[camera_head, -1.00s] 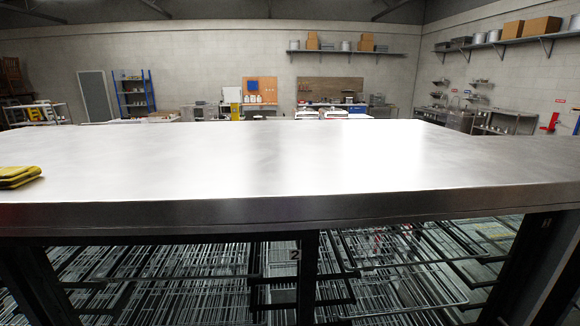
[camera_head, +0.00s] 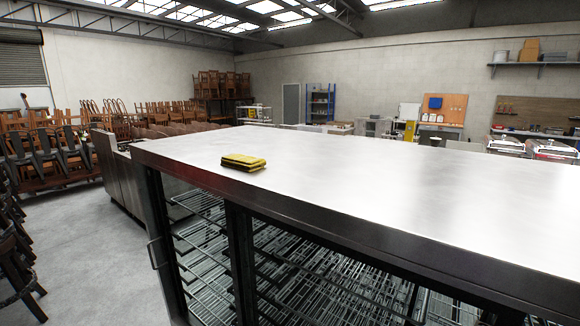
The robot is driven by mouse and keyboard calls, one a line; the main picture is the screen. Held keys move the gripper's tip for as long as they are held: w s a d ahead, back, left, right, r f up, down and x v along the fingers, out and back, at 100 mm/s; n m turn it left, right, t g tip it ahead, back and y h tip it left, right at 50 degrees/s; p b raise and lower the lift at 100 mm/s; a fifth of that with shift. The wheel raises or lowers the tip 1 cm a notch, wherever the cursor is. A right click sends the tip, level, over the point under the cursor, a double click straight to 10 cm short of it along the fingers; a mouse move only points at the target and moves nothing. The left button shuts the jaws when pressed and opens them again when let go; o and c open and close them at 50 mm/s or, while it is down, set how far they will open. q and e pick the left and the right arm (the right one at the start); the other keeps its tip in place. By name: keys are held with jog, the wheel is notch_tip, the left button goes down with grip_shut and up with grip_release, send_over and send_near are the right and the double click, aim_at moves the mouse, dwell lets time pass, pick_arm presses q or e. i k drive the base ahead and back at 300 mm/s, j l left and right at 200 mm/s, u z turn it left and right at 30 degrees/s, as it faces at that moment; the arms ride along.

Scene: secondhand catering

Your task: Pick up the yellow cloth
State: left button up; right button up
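The yellow cloth (camera_head: 243,161) lies folded in a small stack on the steel worktop (camera_head: 330,160), close to its front edge and left of the middle of the view. Its side shows dark layers under the yellow top. Nothing touches it except the worktop. Neither of my grippers shows in the head view.
Under the worktop is an open frame with wire racks (camera_head: 300,270). Stacked chairs (camera_head: 45,150) stand on the left beside free grey floor (camera_head: 90,250). The worktop around the cloth is clear. Chafing dishes (camera_head: 530,148) stand at the far right.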

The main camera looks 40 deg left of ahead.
aim_at(248, 164)
jog(key=u, duration=0.4)
jog(key=k+l+u, duration=0.1)
jog(key=u, duration=0.7)
jog(key=k+u, duration=0.1)
jog(key=u, duration=0.3)
